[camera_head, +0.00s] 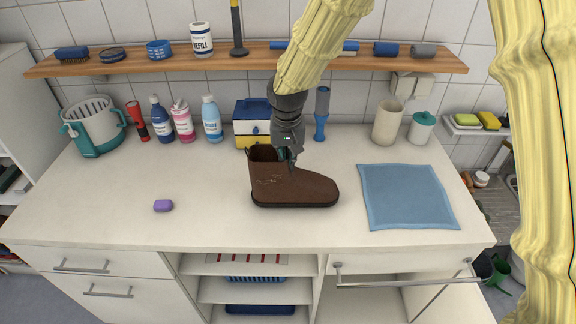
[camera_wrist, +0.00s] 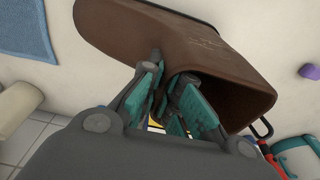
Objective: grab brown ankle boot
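The brown ankle boot (camera_head: 300,188) stands upright on the white counter, toe to the right and shaft opening to the left. My gripper (camera_head: 287,158) is above it, at the front of the shaft opening. In the wrist view, the boot (camera_wrist: 170,40) fills the upper middle. My gripper (camera_wrist: 168,100) has its teal-padded fingers apart, with a gap between them. One finger reaches into the shaft opening and the other is outside the shaft, so the shaft wall lies between them. Whether either pad touches the leather is hard to tell.
A blue cloth (camera_head: 405,196) lies right of the boot, and a purple soap (camera_head: 163,205) to the left. A blue, white and yellow box (camera_head: 245,126) stands close behind. Several bottles and a basket (camera_head: 95,128) are at the back left. A wooden shelf (camera_head: 130,66) runs above.

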